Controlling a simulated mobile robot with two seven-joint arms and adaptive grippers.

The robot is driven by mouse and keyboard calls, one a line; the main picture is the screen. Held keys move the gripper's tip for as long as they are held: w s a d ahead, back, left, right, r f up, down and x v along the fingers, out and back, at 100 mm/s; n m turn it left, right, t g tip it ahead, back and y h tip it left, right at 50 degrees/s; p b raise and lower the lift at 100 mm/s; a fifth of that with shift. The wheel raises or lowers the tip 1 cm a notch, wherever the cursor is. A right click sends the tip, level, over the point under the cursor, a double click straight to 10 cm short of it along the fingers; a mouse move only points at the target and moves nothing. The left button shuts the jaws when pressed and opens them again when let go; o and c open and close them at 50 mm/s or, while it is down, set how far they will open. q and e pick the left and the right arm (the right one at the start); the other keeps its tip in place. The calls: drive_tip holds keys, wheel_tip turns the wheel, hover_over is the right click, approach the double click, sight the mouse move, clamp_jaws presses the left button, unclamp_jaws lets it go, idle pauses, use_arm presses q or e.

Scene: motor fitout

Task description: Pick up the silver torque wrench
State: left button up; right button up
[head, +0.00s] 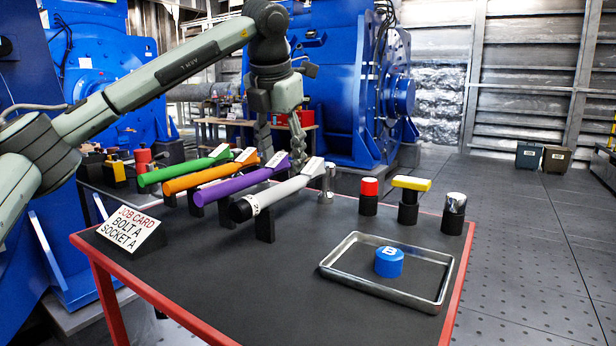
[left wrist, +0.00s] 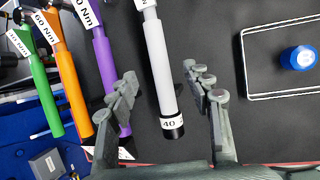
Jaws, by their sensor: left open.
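The silver torque wrench (head: 285,189) rests raised on supports on the dark table, at the right end of a row of wrenches. Its black end faces the front of the table. In the left wrist view the silver wrench (left wrist: 157,65) runs between my two fingers, with a white band marked 40 near its black end. My left gripper (head: 281,150) is open and points down over the row in the head view. It also shows in the left wrist view (left wrist: 160,85), one finger on each side of the wrench, apart from it. My right gripper is not in view.
Purple (head: 240,190), orange (head: 208,174) and green (head: 180,168) wrenches lie left of the silver one. A job card (head: 131,229) stands at the left. A metal tray (head: 378,293) holds a blue piece (head: 389,262). Red-, yellow- and silver-topped pieces (head: 453,213) stand behind it.

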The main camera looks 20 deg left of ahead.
sight(285, 183)
use_arm(q)
drive_tip(key=shift+x, duration=3.75)
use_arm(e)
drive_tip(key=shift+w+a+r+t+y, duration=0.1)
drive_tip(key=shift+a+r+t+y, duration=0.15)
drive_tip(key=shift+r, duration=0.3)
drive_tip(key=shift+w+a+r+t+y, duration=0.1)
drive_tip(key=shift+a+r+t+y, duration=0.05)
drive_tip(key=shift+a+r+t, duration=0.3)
use_arm(q)
drive_tip(key=shift+a, duration=0.15)
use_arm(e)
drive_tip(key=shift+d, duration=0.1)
use_arm(q)
drive_tip(key=shift+f+b, duration=0.25)
drive_tip(key=shift+b, duration=0.1)
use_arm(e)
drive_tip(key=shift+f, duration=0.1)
use_arm(q)
clamp_jaws()
drive_tip(key=shift+r, duration=0.2)
